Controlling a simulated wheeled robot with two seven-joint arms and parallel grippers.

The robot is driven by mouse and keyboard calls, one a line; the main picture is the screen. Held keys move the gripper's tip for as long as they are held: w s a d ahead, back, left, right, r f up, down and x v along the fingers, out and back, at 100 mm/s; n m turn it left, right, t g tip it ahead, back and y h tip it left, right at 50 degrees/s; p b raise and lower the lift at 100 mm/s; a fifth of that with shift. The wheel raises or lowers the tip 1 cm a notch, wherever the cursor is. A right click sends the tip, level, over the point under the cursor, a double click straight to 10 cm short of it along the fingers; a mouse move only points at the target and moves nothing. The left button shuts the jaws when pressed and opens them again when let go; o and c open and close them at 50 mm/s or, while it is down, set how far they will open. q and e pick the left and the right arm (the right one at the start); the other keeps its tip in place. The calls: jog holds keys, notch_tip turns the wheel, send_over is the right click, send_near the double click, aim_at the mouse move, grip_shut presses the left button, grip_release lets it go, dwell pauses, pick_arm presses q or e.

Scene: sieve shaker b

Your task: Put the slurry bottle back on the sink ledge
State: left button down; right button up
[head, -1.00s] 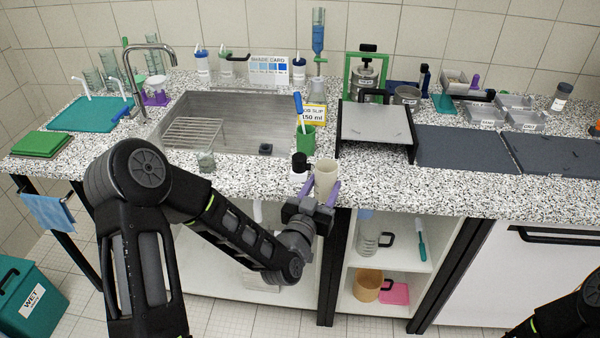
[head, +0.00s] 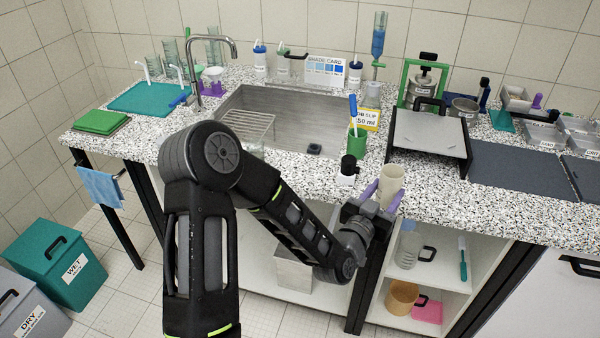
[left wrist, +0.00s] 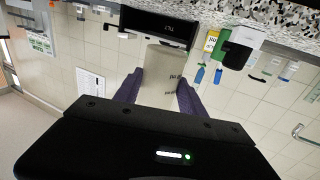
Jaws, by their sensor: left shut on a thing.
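My left gripper (head: 383,195) is shut on a beige, open-topped cup-like container (head: 392,179), held upright at the counter's front edge. The left wrist view shows this container (left wrist: 160,78) between the purple fingers, with small dark lettering. A white bottle with a black cap (head: 348,168) stands on the counter just left of it; it also shows in the left wrist view (left wrist: 238,50). I cannot tell for certain which is the slurry bottle. Capped bottles (head: 260,60) stand on the ledge behind the sink (head: 285,105). My right gripper is out of view.
A green cup with a blue-handled tool (head: 356,140) stands behind the black-capped bottle, near a yellow label sign (head: 368,120). A black-framed stand (head: 430,135) is right of the held container. The sink front counter (head: 300,160) has free room.

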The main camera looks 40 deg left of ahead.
pick_arm(q)
jog(key=w+a+r+n+y+b, duration=0.1)
jog(key=a+r+y+b, duration=0.1)
jog(key=a, duration=1.2)
jog(key=w+a+r+n+g+y+b, duration=0.1)
jog(key=w+a+r+n+y+b, duration=0.1)
jog(key=a, duration=1.2)
jog(key=shift+w+n+y+b, duration=0.15)
jog(key=shift+n+y+b, duration=0.2)
jog(key=shift+y, duration=0.35)
jog(key=shift+a+r, duration=0.1)
jog(key=shift+f+p, duration=0.55)
jog(key=shift+f, duration=2.35)
notch_tip(320, 180, down, 4)
jog(key=shift+r+p, duration=0.2)
jog(key=shift+p, duration=0.2)
jog(key=shift+f, duration=0.3)
